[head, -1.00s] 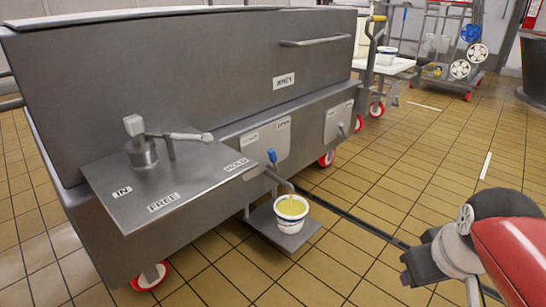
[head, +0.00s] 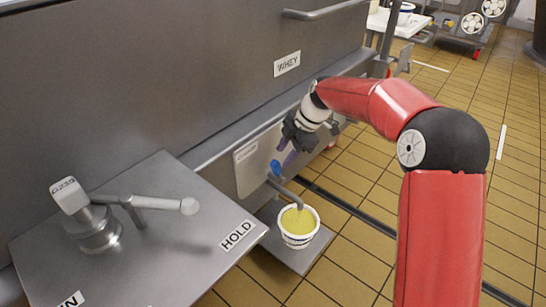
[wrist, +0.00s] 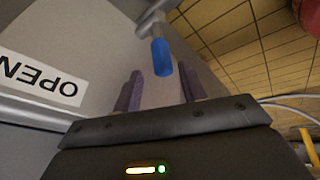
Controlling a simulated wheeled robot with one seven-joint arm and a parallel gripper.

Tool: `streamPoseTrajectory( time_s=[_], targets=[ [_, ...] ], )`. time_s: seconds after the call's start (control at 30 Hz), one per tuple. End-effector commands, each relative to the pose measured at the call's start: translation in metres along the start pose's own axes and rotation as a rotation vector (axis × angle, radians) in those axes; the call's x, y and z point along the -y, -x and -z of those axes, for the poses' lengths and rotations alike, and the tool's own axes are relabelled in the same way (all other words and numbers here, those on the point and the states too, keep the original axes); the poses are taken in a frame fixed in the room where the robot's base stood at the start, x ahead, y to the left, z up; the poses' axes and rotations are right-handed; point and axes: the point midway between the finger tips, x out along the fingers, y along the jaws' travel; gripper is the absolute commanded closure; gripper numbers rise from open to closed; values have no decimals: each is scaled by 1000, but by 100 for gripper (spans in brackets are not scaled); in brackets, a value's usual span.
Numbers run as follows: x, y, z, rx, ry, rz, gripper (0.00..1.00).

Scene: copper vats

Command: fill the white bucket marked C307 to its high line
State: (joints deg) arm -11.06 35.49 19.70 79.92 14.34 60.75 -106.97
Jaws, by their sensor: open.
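The white bucket (head: 299,240) stands on a low plate under the spout (head: 292,194) of the grey whey vat. It holds yellow liquid (head: 298,221); its marking and high line are too small to read. The tap's blue handle (head: 276,168) sits above the spout, and it also shows in the wrist view (wrist: 161,57). My gripper (head: 287,151) is open, just above and beside the blue handle. In the wrist view the blue handle lies ahead of and roughly between my two purple fingers (wrist: 160,90), and they are not closed on it.
A metal shelf (head: 150,255) with a lever (head: 160,203) and a HOLD label juts out at the left. The vat wall (head: 150,80) stands close behind. An OPEN label (wrist: 40,80) is by the handle. Tiled floor (head: 350,260) is clear right of the bucket.

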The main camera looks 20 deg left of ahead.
Motion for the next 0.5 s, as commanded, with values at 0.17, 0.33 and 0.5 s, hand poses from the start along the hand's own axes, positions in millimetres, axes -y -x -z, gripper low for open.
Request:
streamPoseTrajectory(
  time_s=[0.17,0.33,0.5],
  targets=[
    [1,-27,0,-1,0,4,59],
    [1,-54,0,0,-2,4,59],
    [1,-70,-1,1,-3,2,59]
  ],
)
